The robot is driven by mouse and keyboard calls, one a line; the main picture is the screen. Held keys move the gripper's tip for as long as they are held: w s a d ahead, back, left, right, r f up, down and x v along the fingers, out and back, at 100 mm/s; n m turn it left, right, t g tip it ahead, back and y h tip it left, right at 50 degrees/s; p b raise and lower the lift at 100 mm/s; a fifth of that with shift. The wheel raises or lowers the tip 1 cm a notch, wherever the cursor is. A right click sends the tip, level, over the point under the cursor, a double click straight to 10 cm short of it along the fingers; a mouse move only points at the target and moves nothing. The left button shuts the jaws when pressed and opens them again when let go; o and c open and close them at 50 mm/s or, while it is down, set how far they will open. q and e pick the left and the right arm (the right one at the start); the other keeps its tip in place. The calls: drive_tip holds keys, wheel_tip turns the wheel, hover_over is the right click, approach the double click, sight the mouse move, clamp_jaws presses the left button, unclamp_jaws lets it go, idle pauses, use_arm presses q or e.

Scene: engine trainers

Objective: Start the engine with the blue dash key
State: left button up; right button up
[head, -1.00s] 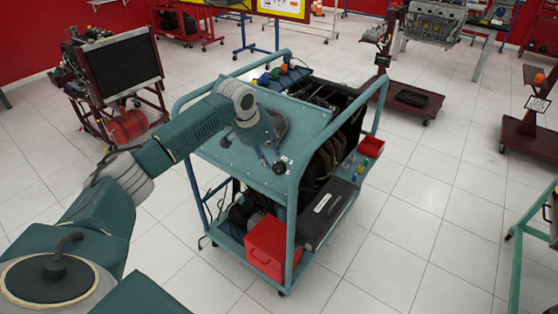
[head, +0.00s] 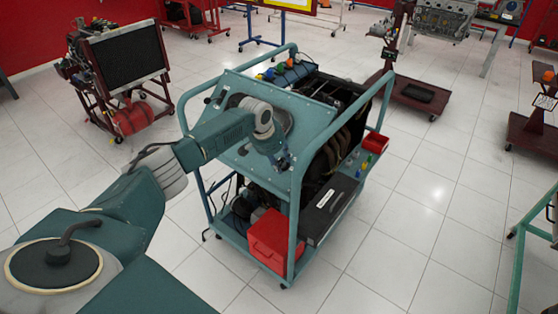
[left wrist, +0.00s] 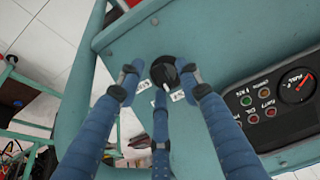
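The teal engine trainer's dash panel (head: 228,158) is the slanted top of a wheeled cart. In the left wrist view the left gripper (left wrist: 160,84) has three blue fingers spread apart around a dark round key switch (left wrist: 164,70) on the panel. The fingers look open, and I cannot tell whether any touches it. The switch looks black; no blue key is clear. White labels (left wrist: 177,96) lie beside it. My right gripper is not in view.
A black gauge cluster (left wrist: 285,95) with a red dial and small lights is right of the fingers. The cart's tube rail (left wrist: 80,85) runs along the left. A red toolbox (head: 270,238) sits on the lower shelf.

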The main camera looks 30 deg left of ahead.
use_arm(q)
clamp_jaws()
